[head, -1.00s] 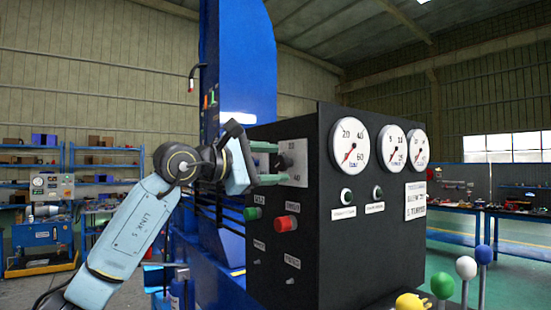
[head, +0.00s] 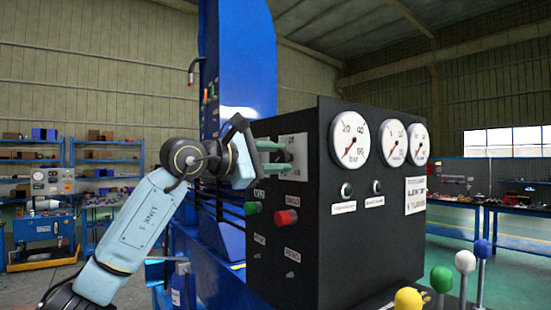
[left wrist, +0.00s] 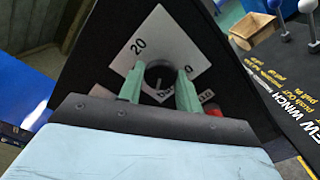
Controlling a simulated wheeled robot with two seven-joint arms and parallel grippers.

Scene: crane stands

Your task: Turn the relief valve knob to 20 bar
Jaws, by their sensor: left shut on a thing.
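The relief valve knob (left wrist: 160,72) is a dark round knob on a pale square scale plate (left wrist: 150,45). In the left wrist view the plate reads 20 at the upper left and a 0 at the right, with "bar" partly covered below. My left gripper (left wrist: 160,86) has its two green fingers on either side of the knob, shut on it. In the head view the left gripper (head: 284,156) reaches the plate on the left face of the black console (head: 325,250), and its fingers hide most of the knob. The knob's exact setting is too unclear to read. My right gripper is not in view.
Below the plate are a green button (head: 251,208) and a red button (head: 286,217). Three white gauges, including the left one (head: 349,139), face front. Levers with coloured balls, such as the green one (head: 441,279), stand at the lower right.

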